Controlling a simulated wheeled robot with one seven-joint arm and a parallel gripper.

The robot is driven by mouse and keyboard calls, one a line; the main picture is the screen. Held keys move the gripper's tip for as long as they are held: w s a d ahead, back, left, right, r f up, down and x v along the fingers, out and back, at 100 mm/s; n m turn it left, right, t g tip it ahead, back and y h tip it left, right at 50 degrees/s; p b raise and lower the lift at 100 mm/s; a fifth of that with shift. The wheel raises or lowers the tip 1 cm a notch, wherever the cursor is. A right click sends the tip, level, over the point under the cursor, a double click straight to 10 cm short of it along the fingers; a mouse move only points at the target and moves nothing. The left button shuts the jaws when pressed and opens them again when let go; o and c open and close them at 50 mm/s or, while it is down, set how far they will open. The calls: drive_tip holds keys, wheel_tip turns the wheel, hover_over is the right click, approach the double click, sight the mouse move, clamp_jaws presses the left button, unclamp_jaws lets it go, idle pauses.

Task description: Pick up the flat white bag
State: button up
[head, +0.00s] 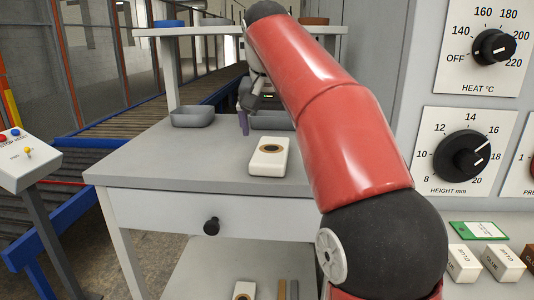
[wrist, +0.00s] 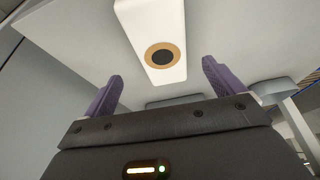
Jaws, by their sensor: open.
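The flat white bag (head: 268,160) lies on the grey table top (head: 190,150), a pale rounded block with a dark round mark ringed in tan. In the wrist view the bag (wrist: 145,22) runs from the top edge to between and beyond the fingertips, its round mark facing the camera. My gripper (head: 243,122) is behind the bag and to its left in the head view, apparently above the table. Its purple fingers also show in the wrist view (wrist: 162,70), spread apart with nothing held. The arm hides part of the table's right side.
A grey bin (head: 193,116) stands at the table's back left; another grey bin (head: 272,120) is behind my gripper. A raised shelf (head: 200,31) spans the back. A similar white item (head: 243,291) lies on the lower shelf. The table's left front is clear.

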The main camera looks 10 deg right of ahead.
sight(271, 149)
drive_tip(key=x, duration=0.2)
drive_tip(key=b+x, duration=0.1)
drive_tip(key=x, duration=0.3)
drive_tip(key=shift+a+f+b, duration=0.15)
drive_tip(key=shift+a+b, duration=0.1)
drive_tip(key=shift+b, duration=0.05)
drive_tip(key=c, duration=1.1)
